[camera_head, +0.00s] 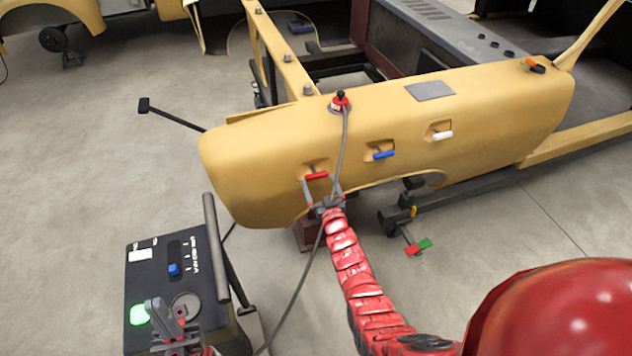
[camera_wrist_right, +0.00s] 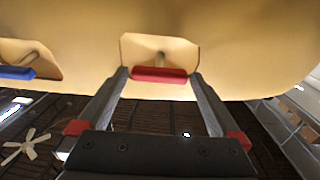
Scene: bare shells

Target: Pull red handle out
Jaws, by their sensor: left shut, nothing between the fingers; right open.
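The red handle (camera_head: 316,176) is a short bar in a recess on the side of the yellow car body panel (camera_head: 250,160). My right gripper (camera_head: 321,186) is open just in front of it. In the right wrist view the red handle (camera_wrist_right: 160,75) lies across the gap between the open fingertips of my right gripper (camera_wrist_right: 160,80), one finger near each end. I cannot tell whether the fingers touch it. My left gripper (camera_head: 165,318) is shut and empty, over the black control box at the lower left.
A blue handle (camera_head: 383,155) and a white handle (camera_head: 442,135) sit in recesses to the right. A grey cable (camera_head: 335,155) hangs from a red and black knob (camera_head: 340,103) past my right gripper. The control box (camera_head: 150,255) has a lit green button (camera_head: 139,314).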

